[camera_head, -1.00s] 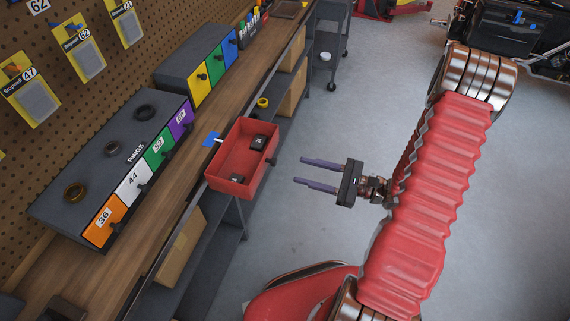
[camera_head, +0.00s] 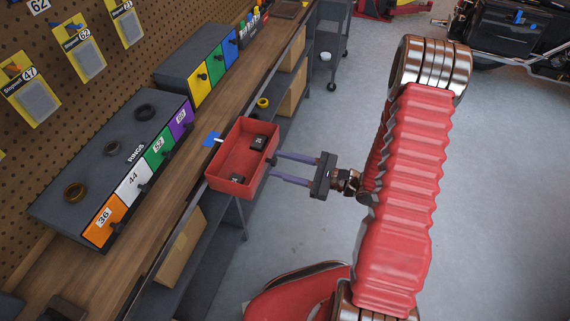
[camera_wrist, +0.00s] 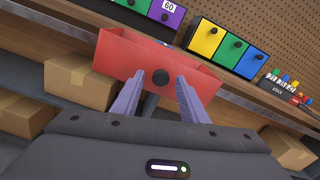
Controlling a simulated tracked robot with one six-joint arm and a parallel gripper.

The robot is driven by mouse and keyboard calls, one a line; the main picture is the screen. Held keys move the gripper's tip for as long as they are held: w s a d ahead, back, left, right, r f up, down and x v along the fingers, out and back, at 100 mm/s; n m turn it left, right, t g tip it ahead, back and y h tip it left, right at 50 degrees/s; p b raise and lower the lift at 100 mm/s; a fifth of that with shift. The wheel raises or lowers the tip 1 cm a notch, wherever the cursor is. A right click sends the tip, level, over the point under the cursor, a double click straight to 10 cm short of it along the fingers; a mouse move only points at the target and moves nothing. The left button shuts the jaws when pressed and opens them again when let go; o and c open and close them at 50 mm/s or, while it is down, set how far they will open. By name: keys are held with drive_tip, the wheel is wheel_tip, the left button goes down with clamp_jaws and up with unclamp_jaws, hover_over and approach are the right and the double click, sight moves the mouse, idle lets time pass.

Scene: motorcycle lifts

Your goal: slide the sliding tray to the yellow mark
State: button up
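The sliding tray (camera_head: 233,187) is a red open box at the front edge of the workbench, with small dark blocks inside. A blue patch (camera_head: 210,139) with a white pointer lies beside the tray. A yellow ring-like thing (camera_head: 262,102) shows past the tray; no yellow mark is clearly identifiable.
A grey ring cabinet (camera_head: 110,150) with coloured drawers stands on the bench (camera_head: 185,180), and a second cabinet (camera_head: 195,55) stands farther along. Cardboard boxes (camera_wrist: 82,82) sit on the shelf below. The floor (camera_head: 300,235) right of the bench is clear.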

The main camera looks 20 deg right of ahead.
drive_tip(key=shift+c, duration=0.5)
clamp_jaws()
drive_tip(key=shift+w+d, duration=0.1)
drive_tip(key=shift+w, duration=0.05)
